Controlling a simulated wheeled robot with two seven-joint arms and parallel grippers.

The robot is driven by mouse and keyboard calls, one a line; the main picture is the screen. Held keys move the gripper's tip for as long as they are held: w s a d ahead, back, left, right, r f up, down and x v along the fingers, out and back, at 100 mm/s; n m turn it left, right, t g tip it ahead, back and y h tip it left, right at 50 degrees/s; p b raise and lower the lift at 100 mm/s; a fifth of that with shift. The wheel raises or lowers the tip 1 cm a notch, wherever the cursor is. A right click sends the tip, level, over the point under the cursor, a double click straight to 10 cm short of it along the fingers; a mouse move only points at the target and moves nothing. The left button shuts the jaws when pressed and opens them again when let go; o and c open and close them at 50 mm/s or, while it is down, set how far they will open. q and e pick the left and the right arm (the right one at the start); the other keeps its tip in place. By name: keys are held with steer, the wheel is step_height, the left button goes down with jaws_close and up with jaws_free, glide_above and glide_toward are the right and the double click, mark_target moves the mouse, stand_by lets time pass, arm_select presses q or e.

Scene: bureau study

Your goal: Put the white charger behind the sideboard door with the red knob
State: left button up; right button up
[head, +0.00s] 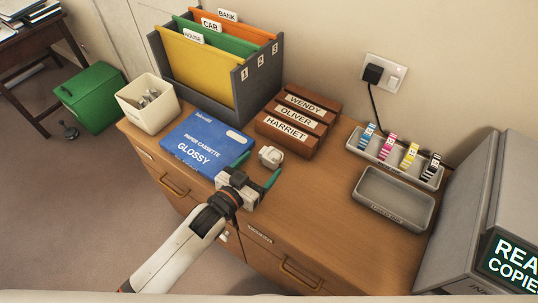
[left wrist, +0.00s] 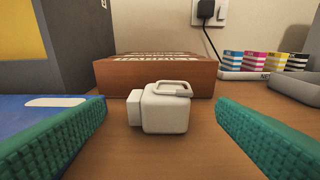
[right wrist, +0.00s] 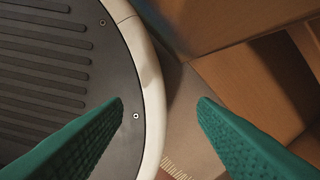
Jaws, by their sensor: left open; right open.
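The white charger (head: 270,156) lies on the sideboard top (head: 330,190), just right of the blue paper cassette. In the left wrist view the charger (left wrist: 165,108) is ahead, between the green fingers, with its looped part on top. My left gripper (head: 256,169) is open, its fingers pointing at the charger with gaps on both sides. My right gripper (right wrist: 168,104) is open and empty, out of the head view. Its wrist view shows brown wooden panels (right wrist: 235,75) with a shadowed recess. I see no red knob in any view.
A blue paper cassette (head: 207,145) lies left of the charger, brown name blocks (head: 298,125) behind it. An ink tray (head: 395,160), an empty grey tray (head: 394,198) and a copier (head: 490,220) stand right. The sideboard front has drawers with handles (head: 300,275).

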mark_target(274, 152)
arm_select(q)
steer(key=x, duration=0.5)
steer(key=f+x, duration=0.1)
steer(key=x, duration=0.2)
steer(key=shift+a, duration=0.1)
steer(key=shift+s+r, duration=0.1)
steer(key=c, duration=1.2)
